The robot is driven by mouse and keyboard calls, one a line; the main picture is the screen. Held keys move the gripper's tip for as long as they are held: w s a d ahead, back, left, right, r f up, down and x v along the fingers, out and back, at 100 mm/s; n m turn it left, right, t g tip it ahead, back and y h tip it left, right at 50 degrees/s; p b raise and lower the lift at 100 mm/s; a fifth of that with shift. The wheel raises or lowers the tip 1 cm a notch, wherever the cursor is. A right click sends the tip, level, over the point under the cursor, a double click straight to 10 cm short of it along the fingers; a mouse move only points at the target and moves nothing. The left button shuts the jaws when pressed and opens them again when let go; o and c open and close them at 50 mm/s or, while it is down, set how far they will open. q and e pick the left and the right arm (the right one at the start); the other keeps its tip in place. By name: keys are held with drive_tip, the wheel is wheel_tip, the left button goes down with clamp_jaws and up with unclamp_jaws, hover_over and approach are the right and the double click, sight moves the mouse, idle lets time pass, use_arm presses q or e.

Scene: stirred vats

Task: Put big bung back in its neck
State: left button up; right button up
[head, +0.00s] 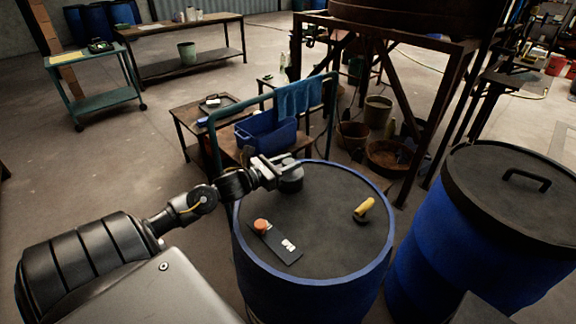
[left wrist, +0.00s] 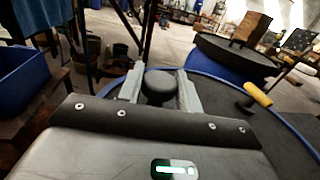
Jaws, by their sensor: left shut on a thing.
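A dark round bung (head: 291,180), which I take as the big bung, is at the far left rim of the blue drum (head: 311,273). My left gripper (head: 284,166) is shut on it; in the left wrist view the bung (left wrist: 159,84) sits between the two pale fingers (left wrist: 160,92). I cannot tell whether its underside touches the drum top or hangs above it. No open neck shows clearly; it may be hidden under the bung or gripper. My right gripper is not in view.
On the drum top lie a dark plate (head: 280,247) with an orange cap (head: 261,226) and a yellow-handled tool (head: 364,208). A second blue drum (head: 428,255) with a handled lid stands close on the right. A trolley with a blue crate (head: 265,132) stands behind.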

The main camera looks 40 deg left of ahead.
use_arm(q)
drive_tip(key=shift+w+d+f, duration=0.1)
drive_tip(key=shift+f, duration=0.6)
drive_tip(key=shift+f, duration=0.2)
drive_tip(key=o, duration=1)
drive_tip(key=shift+f, duration=0.1)
drive_tip(key=shift+r, duration=0.35)
drive_tip(key=v, duration=0.4)
drive_tip(key=b+v, duration=0.1)
drive_tip(key=v, duration=0.7)
drive_tip(key=shift+a+f, duration=0.3)
drive_tip(key=shift+a, duration=0.05)
